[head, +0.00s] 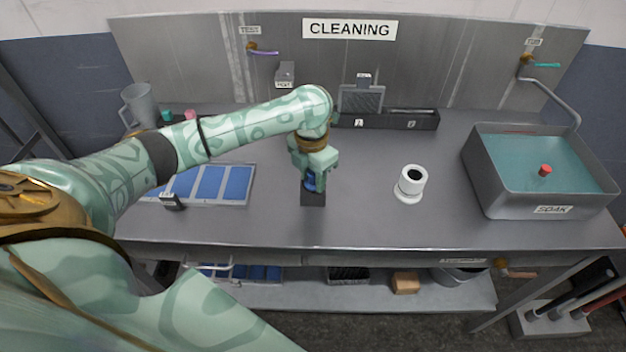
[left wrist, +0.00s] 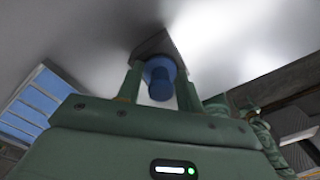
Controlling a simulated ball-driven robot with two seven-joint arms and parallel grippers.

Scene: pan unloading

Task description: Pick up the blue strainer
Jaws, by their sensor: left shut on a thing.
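The blue strainer (head: 310,183) is a small blue piece at a dark block (head: 313,199) on the table, in the middle of the head view. My left gripper (head: 314,176) points down over it and is shut on it, hiding most of it. In the left wrist view the blue strainer (left wrist: 160,80) shows between the two fingers of my left gripper (left wrist: 158,82), with the grey block (left wrist: 156,43) just beyond it. I cannot tell whether the strainer is clear of the block. My right gripper is in neither view.
A white cylinder with a dark opening (head: 411,184) stands right of the block. A SOAK basin (head: 485,186) of teal liquid is at the right. A blue-panelled tray (head: 249,190) lies to the left. A dark rack (head: 385,120) stands at the back.

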